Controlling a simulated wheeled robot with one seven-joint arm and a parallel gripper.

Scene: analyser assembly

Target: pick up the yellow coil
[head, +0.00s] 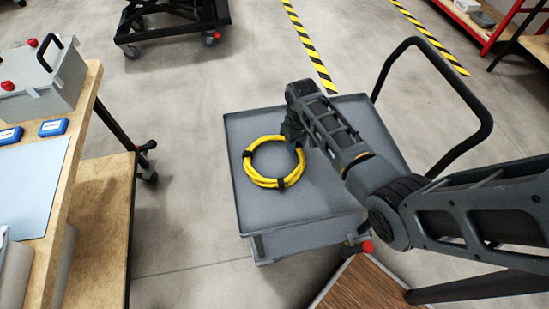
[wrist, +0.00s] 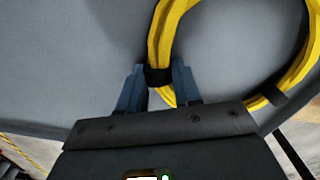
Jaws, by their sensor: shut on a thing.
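The yellow coil (head: 251,171) is a ring of cable with black ties, over the grey top of a cart (head: 290,208) in the head view. I cannot tell whether it touches the top or is slightly raised. My gripper (head: 297,140) is at the coil's upper right side. In the wrist view the coil (wrist: 170,22) runs up from between the two bluish fingers of my gripper (wrist: 158,88). They are shut on its band at a black tie. The far part of the ring leaves the wrist view at the top.
A black push handle (head: 484,118) rises at the cart's right. A wooden workbench (head: 75,195) with a grey box (head: 45,82) and blue cases (head: 53,127) stands at the left. A dark wheeled frame (head: 165,25) is at the back. Open floor lies between bench and cart.

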